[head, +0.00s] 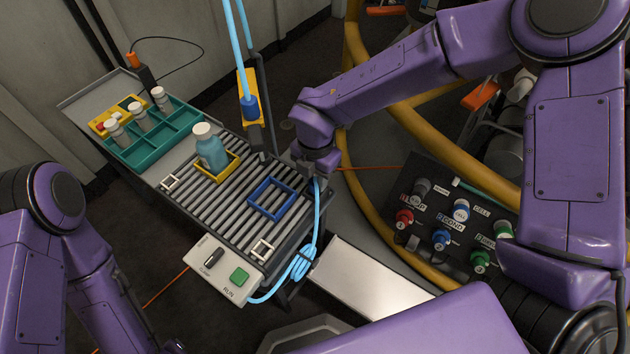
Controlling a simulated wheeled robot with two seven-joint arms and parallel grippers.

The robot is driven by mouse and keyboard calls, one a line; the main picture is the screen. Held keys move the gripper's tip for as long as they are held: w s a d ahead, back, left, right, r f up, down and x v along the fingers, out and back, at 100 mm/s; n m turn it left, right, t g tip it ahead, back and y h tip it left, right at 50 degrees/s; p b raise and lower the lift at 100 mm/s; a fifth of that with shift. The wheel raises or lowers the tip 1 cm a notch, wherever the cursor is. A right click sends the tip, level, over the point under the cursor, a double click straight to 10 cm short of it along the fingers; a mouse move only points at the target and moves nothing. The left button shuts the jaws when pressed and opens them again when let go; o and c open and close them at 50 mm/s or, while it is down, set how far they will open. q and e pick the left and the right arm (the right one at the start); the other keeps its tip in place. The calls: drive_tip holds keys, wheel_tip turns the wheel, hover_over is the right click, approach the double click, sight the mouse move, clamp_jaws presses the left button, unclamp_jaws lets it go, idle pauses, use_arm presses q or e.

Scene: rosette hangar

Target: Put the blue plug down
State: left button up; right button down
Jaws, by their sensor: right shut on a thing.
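My right gripper (313,184) is beside the right edge of the roller table, pointing down. It is shut on the blue plug, which its fingers and wrist almost wholly hide. A light blue cable (317,215) hangs from the gripper and runs down to a coil (303,262) at the table's near right corner. I cannot tell whether the plug touches anything below. My left arm shows at the lower left, but its gripper is out of view.
The roller table (215,262) bears a blue frame (271,212), and a bottle (210,150) in a yellow frame. A teal tray (150,150) is behind. A dark panel (425,185) with coloured connectors stands right, near yellow hoses.

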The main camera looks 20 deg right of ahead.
sight(315, 181)
drive_tip(key=shift+f, duration=0.9)
drive_tip(key=shift+f, duration=0.1)
drive_tip(key=c, duration=0.8)
unclamp_jaws()
drive_tip(key=shift+c, duration=0.2)
drive_tip(key=shift+r, duration=0.3)
wheel_tip(315, 181, up, 12)
drive_tip(key=shift+f+p, duration=0.15)
drive_tip(key=shift+p, duration=0.25)
